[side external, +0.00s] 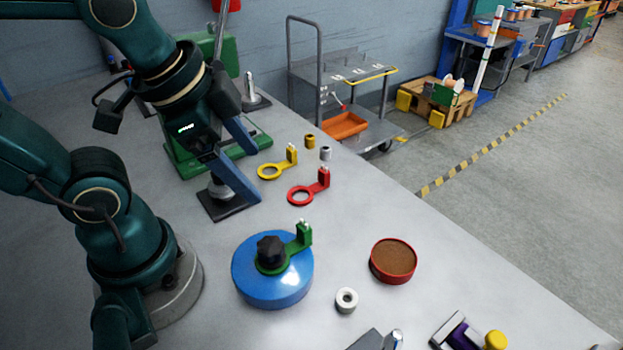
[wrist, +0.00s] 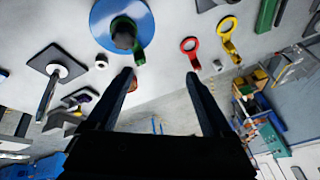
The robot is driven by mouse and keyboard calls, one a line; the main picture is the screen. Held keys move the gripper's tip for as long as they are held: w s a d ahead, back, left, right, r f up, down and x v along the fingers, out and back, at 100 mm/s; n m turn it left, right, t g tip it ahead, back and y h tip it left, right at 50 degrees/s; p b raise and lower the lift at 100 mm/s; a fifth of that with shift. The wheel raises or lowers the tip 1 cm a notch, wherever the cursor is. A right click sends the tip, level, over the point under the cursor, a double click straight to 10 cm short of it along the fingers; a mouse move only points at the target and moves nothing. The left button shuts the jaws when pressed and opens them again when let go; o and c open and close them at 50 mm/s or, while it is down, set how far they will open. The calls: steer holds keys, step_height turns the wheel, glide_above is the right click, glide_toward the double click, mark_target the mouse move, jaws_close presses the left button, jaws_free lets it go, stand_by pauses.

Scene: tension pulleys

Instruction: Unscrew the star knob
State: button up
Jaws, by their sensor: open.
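The black star knob (side external: 271,251) sits on top of a green bracket (side external: 303,237) on a round blue disc (side external: 258,290), at the lower middle of the side external view. In the wrist view the knob (wrist: 123,38) is at the upper left, dark against the blue disc (wrist: 101,15). My gripper (side external: 245,165) is open and empty, with its two blue fingers apart. It is up and behind the disc, well away from the knob.
Yellow (side external: 270,171) and red (side external: 301,196) ring brackets lie behind the disc. A red-rimmed brown round pad (side external: 393,261) and a white ring (side external: 346,300) lie right of it. A green machine (side external: 190,150) stands behind. The tabletop around the disc is mostly free.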

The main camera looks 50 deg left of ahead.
mark_target(270, 244)
steer(key=d+f+m+g, duration=0.1)
steer(key=f+m, duration=0.1)
steer(key=m, duration=0.2)
steer(key=d+f+m+g, duration=0.1)
steer(key=d+m+g, duration=0.1)
steer(key=m, duration=0.1)
steer(key=d+f+m+g+y, duration=0.1)
steer(key=f+m, duration=0.1)
steer(key=m, duration=0.2)
steer(key=shift+w+d+f+m, duration=0.2)
steer(key=shift+d+f+m, duration=0.05)
steer(key=shift+f+m, duration=0.1)
steer(key=shift+s+d+f+g, duration=0.3)
steer(key=shift+f+g, duration=0.1)
steer(key=shift+f, duration=0.1)
steer(key=shift+a+f, duration=0.2)
steer(key=shift+f, duration=1.05)
steer(key=shift+a+f, duration=0.15)
steer(key=shift+f, duration=1.05)
